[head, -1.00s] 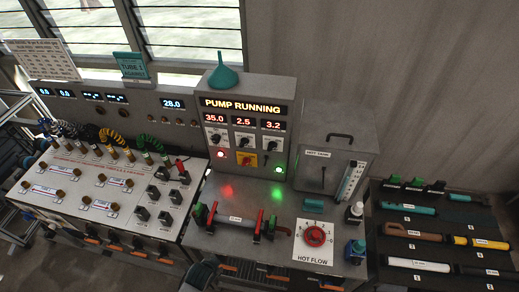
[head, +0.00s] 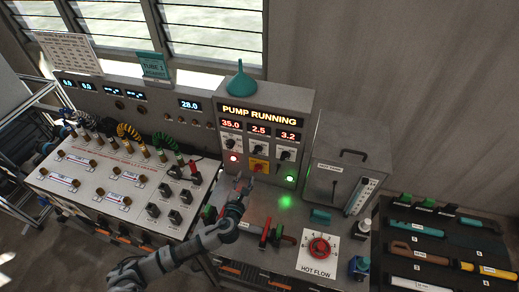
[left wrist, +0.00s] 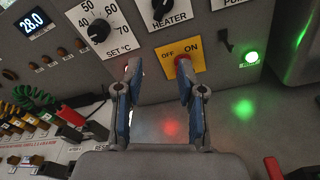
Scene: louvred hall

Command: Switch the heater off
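The grey control box (head: 264,102) reads "PUMP RUNNING" above three red readouts. The black heater switch (left wrist: 161,10) is at the top of the left wrist view, partly cut off, with its "HEATER" label (left wrist: 168,24) below. Its setting cannot be read. In the head view the heater switch (head: 259,152) is the middle one of three dark controls. My left gripper (left wrist: 159,72) is open and empty, its fingers apart and pointing at the panel below the heater label. In the head view the left gripper (head: 243,188) is in front of the box's lower part. My right gripper is not in view.
A red knob on a yellow OFF/ON plate (left wrist: 188,54) sits behind the right fingertip. The "SET °C" dial (left wrist: 98,31) is up and left. A lit green lamp (left wrist: 251,57) is at right. A red HOT FLOW valve (head: 319,248) stands on the bench.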

